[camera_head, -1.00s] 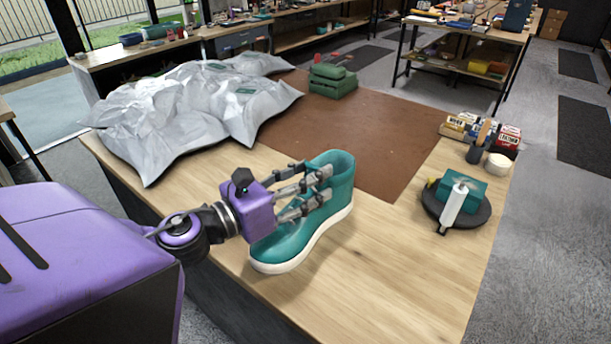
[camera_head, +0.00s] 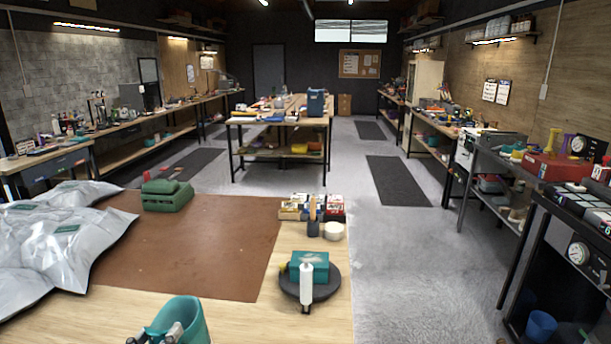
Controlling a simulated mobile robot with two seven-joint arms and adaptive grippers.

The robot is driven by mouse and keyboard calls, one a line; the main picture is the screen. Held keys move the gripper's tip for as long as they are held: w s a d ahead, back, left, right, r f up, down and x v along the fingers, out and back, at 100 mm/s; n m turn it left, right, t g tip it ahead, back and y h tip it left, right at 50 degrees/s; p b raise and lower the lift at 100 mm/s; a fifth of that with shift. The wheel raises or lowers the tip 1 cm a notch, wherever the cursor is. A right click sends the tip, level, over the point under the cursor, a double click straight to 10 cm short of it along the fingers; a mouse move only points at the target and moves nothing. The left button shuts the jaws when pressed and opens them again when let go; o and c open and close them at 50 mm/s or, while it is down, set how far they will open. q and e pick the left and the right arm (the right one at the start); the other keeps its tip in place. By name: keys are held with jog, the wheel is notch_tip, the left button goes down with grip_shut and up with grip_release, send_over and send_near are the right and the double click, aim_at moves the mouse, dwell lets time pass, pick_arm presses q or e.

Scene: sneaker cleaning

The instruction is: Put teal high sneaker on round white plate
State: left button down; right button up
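The teal high sneaker (camera_head: 186,318) shows only its collar and upper part at the bottom edge of the head view; its toe and sole are cut off. Grey fingertips of my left gripper (camera_head: 160,335) show against the sneaker's left side, at the bottom edge. The rest of that gripper is out of the picture, so its grip on the shoe cannot be judged. My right gripper is not in view. I cannot make out a round white plate in this view.
White bags (camera_head: 60,240) cover the left; a green case (camera_head: 166,196) sits on the brown mat (camera_head: 190,250). Grey floor is open right.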

pick_arm(q)
jog(key=d+f+y, duration=0.1)
jog(key=f, duration=0.1)
jog(key=d+f+n+y, duration=0.1)
jog(key=d+f, duration=0.1)
jog(key=shift+w, duration=0.1)
jog(key=shift+n+y, duration=0.5)
jog(key=shift+y, duration=0.2)
jog(key=d, duration=0.3)
jog(key=w+d, duration=0.1)
jog(key=d, duration=0.1)
jog(key=shift+d+f, duration=0.1)
jog(key=shift+f, duration=0.25)
